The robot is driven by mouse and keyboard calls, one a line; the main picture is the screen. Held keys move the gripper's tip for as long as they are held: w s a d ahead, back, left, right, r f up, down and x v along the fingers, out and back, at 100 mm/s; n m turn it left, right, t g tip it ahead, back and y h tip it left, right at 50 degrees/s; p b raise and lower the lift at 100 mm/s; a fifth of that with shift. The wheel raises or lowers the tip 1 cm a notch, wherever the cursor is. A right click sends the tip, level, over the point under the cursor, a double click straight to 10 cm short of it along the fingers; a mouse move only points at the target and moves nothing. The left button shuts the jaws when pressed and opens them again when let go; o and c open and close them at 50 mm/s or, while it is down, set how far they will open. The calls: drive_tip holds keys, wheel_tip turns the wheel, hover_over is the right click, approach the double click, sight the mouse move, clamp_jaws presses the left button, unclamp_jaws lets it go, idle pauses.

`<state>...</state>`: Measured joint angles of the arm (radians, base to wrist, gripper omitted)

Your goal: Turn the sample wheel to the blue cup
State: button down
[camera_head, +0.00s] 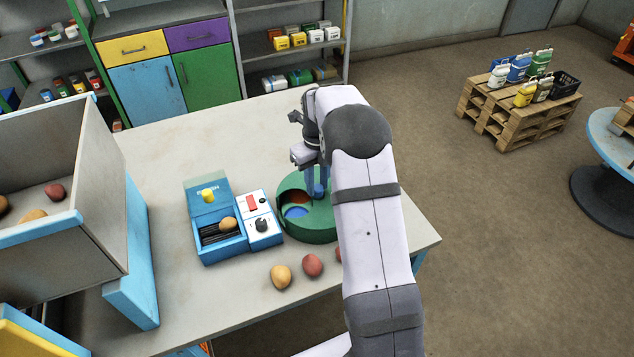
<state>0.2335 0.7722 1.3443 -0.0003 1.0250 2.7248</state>
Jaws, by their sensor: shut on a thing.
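The sample wheel (305,231) is a green round drum on the grey table, partly hidden behind my arm. A red cup (299,198) and a blue cup (296,211) show in its top on the left side. A blue post (318,190) stands up near the wheel's middle. My gripper (318,172) points down over the wheel and is shut on the blue post. The wheel's right side is hidden by my arm.
A blue tester box (223,251) holding a potato, with a white control panel (262,226), stands just left of the wheel. Potatoes (281,277) lie in front. A large bin (60,235) stands at left. The back of the table is clear.

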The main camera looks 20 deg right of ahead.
drive_tip(key=shift+r+m, duration=0.1)
drive_tip(key=shift+m, duration=0.6)
drive_tip(key=c, duration=1.4)
unclamp_jaws()
drive_tip(key=shift+r+b, duration=1.3)
drive_tip(key=shift+r, duration=2.4)
